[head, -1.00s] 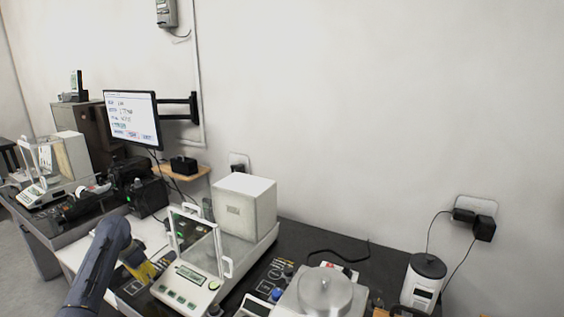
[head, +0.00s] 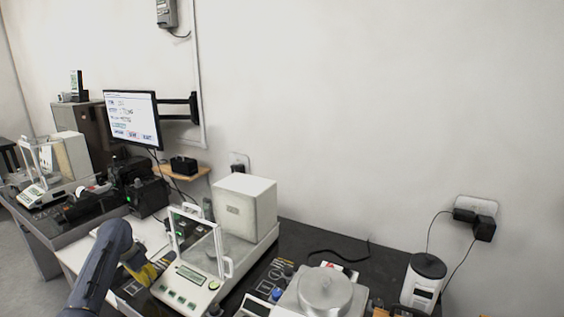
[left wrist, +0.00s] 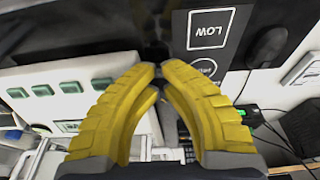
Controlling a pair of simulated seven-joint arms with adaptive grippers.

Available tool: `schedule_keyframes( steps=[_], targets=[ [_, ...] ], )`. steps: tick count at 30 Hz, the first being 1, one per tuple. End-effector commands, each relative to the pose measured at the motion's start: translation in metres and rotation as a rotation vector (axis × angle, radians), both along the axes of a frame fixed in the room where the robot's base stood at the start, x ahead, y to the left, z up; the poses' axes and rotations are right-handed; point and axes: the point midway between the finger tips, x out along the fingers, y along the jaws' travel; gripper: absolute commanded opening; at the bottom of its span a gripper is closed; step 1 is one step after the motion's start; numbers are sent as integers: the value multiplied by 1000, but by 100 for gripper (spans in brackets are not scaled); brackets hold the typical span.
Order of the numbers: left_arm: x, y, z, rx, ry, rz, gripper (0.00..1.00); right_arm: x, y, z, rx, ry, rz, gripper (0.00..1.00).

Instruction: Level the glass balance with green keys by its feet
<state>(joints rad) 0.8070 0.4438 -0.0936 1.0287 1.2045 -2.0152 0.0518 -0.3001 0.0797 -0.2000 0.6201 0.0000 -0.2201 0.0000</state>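The glass balance with green keys (head: 197,293) stands on the dark table at the lower middle of the head view. It has a glass draft shield at its front and a white housing behind. A round green spot shows near its front right corner. Its green keys (left wrist: 72,87) show at the left of the left wrist view. My left gripper (head: 147,275) is low beside the balance's left front corner. In the left wrist view its yellow fingertips (left wrist: 159,66) come close together around a dark, mostly hidden part that looks like a levelling foot. My right gripper is out of view.
To the right stand a balance with a round metal pan (head: 325,290) and a white canister with a black lid (head: 425,282). A monitor (head: 132,118) hangs behind. Another glass balance (head: 40,190) stands far left.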

Motion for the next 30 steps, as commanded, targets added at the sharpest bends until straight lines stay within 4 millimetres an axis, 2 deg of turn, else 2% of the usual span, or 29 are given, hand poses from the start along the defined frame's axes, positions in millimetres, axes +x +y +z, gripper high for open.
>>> schedule_keyframes(
  steps=[30],
  targets=[
    [-3,-11,-1,-3,-1,-2,0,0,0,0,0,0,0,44]
  ],
)
